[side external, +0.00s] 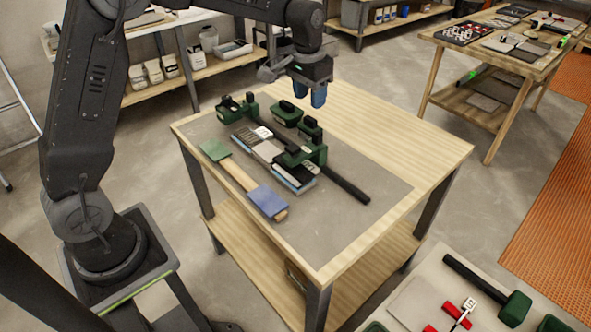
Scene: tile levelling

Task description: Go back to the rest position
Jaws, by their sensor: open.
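My gripper (311,92) hangs above the back part of the wooden work table (420,140), with blue fingertips pointing down. It is open, and I see nothing held in it. Below it on the grey mat (330,225) are green clamp-like tools (312,142), and a green block (287,113) lies close under the gripper. A grey tile stack with a blue edge (268,155) lies between the green tools. Small details of the tiles are too small to tell.
A wooden bar with green and blue ends (240,178) lies at the mat's left. A black handle (347,185) extends right from the clamp. A second bench (480,50) stands at back right, and a tool table (410,295) at front right. The work table's right side is clear.

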